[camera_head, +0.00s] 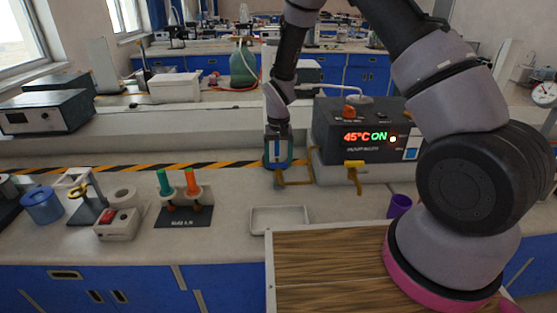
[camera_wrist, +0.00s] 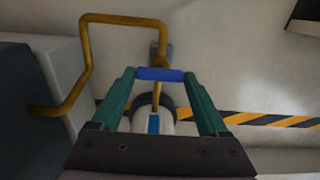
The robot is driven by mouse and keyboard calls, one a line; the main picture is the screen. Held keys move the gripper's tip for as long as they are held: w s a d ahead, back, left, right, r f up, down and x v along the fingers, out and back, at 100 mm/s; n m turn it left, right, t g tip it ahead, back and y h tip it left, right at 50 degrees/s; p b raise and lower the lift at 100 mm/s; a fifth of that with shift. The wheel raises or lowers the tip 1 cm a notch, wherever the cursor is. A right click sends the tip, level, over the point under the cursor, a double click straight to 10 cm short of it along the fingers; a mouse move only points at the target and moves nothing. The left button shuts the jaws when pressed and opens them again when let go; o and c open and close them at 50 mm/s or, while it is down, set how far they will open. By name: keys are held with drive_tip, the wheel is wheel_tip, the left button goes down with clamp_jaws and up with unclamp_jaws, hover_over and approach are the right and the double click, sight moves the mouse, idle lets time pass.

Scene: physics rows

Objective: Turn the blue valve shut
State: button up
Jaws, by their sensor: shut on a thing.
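My gripper (camera_wrist: 158,78) has green fingers, shut on the two ends of the blue handle. In the head view my gripper (camera_head: 278,160) points down at the back of the bench, left of the heater box. The handle itself is mostly hidden there by my gripper. The yellow pipe (camera_head: 308,168) shows just right of my gripper in the head view.
A dark heater box (camera_head: 345,122) reading 45°C ON stands right of my gripper, with a yellow tap (camera_head: 355,172) on its front. A white tray (camera_head: 279,220) lies in front. A rack with green and orange handles (camera_head: 184,215) stands left.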

sight(279, 163)
idle(0.6)
drive_tip(key=o, duration=1.2)
drive_tip(key=shift+o, duration=0.2)
drive_tip(key=shift+r, duration=0.1)
wheel_tip(279, 163, up, 11)
drive_tip(key=shift+f, duration=0.2)
drive_tip(key=shift+d+r, duration=0.1)
